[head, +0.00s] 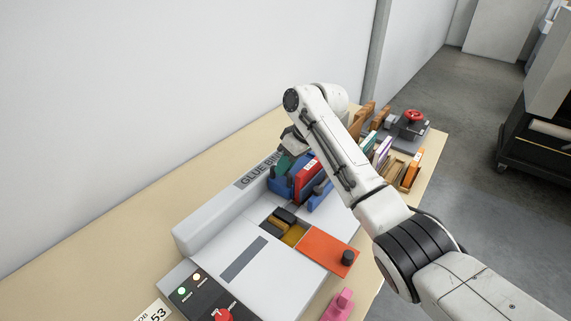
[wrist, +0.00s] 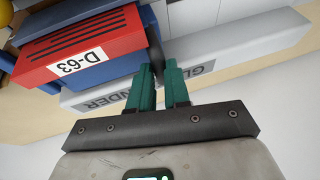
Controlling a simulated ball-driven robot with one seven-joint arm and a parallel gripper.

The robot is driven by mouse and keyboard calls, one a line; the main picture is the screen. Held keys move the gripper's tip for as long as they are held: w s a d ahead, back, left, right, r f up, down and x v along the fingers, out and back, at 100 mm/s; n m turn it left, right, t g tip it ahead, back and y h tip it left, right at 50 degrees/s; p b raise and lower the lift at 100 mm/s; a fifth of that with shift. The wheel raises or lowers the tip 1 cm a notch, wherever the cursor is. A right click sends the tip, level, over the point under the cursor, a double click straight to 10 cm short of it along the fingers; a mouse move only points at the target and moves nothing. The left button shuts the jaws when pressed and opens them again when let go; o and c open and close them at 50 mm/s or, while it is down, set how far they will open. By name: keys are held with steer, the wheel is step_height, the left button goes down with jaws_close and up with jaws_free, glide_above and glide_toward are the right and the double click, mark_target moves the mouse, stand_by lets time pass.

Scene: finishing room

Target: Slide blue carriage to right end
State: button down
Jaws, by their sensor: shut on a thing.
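The blue carriage (head: 279,186) stands on the grey glue binder (head: 213,216), near its lettered back rail. It holds a red book (head: 307,178) labelled D-63; the red book (wrist: 85,47) and blue carriage (wrist: 98,73) fill the upper left of the wrist view. My gripper (head: 284,163) is at the carriage's back side in the head view. In the wrist view its green fingers (wrist: 161,72) are closed around a dark post-like part (wrist: 154,48) beside the carriage, largely hidden between them. My arm hides the right end of the binder in the head view.
An orange plate with a black knob (head: 347,257) and an amber glue well (head: 293,235) lie in front of the carriage. A control panel with a red button (head: 223,314) is at front left. Upright books (head: 383,150) and a red-handled press (head: 413,116) stand beyond my arm.

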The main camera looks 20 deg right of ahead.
steer(key=shift+w+d+r, duration=0.1)
steer(key=shift+w+d, duration=0.05)
steer(key=shift+d, duration=0.1)
steer(key=c, duration=1.3)
jaws_free()
steer(key=shift+w+d, duration=0.1)
steer(key=shift+o, duration=1)
steer(key=b+v, duration=0.1)
steer(key=v, duration=0.9)
steer(key=shift+r, duration=0.3)
steer(key=shift+d, duration=0.1)
